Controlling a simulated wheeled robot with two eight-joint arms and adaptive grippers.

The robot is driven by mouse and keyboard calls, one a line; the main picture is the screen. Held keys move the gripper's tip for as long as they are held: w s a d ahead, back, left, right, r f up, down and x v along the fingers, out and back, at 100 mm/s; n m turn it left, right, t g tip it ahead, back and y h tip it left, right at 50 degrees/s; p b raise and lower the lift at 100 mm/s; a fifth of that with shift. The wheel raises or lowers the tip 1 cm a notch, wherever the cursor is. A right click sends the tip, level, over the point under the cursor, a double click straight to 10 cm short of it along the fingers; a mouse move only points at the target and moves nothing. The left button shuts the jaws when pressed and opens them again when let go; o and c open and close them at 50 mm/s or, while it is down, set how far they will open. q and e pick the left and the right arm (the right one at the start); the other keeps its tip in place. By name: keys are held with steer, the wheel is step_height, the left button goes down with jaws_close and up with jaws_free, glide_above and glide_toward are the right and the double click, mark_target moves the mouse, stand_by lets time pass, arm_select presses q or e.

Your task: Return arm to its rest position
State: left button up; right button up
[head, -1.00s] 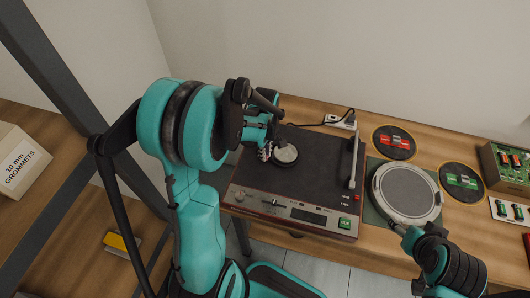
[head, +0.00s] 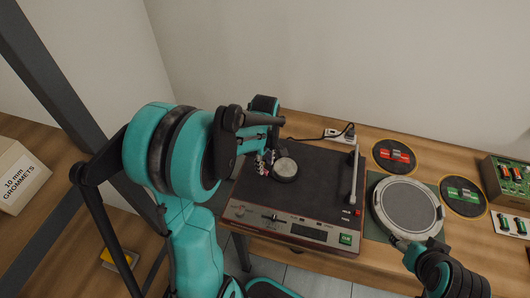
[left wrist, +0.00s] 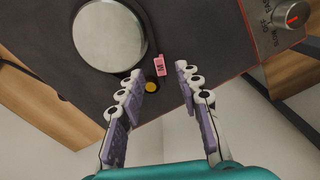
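The record player (head: 315,195) stands on the wooden bench, its dark top bare except for a small round silver hub (head: 285,169). The tonearm (head: 355,178) lies along its right side. My left gripper (head: 264,161) is over the left part of the deck, beside the hub. In the left wrist view its fingers (left wrist: 160,80) are apart with nothing between them; the hub (left wrist: 108,35), a pink tag marked M (left wrist: 160,65) and a yellow dot (left wrist: 152,86) lie beyond them. My right gripper (head: 402,242) is at the round platter's near edge; its fingers are too small to read.
The round platter (head: 408,207) lies on a green mat right of the player. Round pads with red parts (head: 395,156) and green parts (head: 462,196) lie beyond. A power socket (head: 340,134) is behind, a grommets box (head: 20,178) at far left.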

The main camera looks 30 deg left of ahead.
arm_select(q)
step_height(320, 180, up, 15)
steer(key=p, duration=0.5)
steer(key=shift+r, duration=0.15)
stand_by(0.4)
steer(key=shift+s, duration=0.1)
stand_by(0.7)
steer(key=s+d+f+m+t+b, duration=0.2)
steer(key=s+d+m+t+b, duration=0.2)
steer(key=m, duration=1.2)
steer(key=s+d+t, duration=0.3)
steer(key=s+d, duration=0.3)
steer(key=s, duration=0.1)
steer(key=shift+d+f, duration=0.25)
steer(key=shift+f, duration=0.1)
steer(key=shift+w, duration=0.1)
